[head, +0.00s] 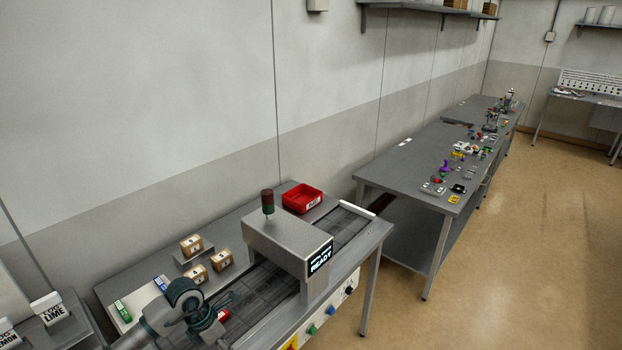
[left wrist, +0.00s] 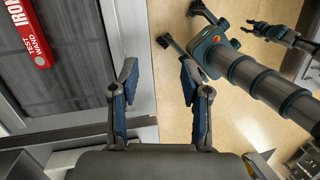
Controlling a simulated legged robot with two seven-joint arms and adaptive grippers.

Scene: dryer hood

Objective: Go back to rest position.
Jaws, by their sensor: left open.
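My left gripper (head: 222,306) is low in the head view, over the front end of the grey conveyor bench. In the left wrist view its two blue-padded fingers (left wrist: 157,88) stand apart with nothing between them. A red test wand (left wrist: 34,35) with white lettering lies on the dark conveyor belt at the upper left of that view, apart from the fingers. It also shows as a small red patch beside the gripper in the head view (head: 223,315). My right gripper (left wrist: 275,32) seems to show small at the upper right of the wrist view; its jaw state is unclear.
A hood with a READY display (head: 290,240) straddles the conveyor. Small brown boxes (head: 222,260) and a red bin (head: 302,198) stand behind it. White cartons (head: 50,308) are at lower left. A cluttered bench (head: 400,170) is farther right. The floor (head: 520,260) is clear.

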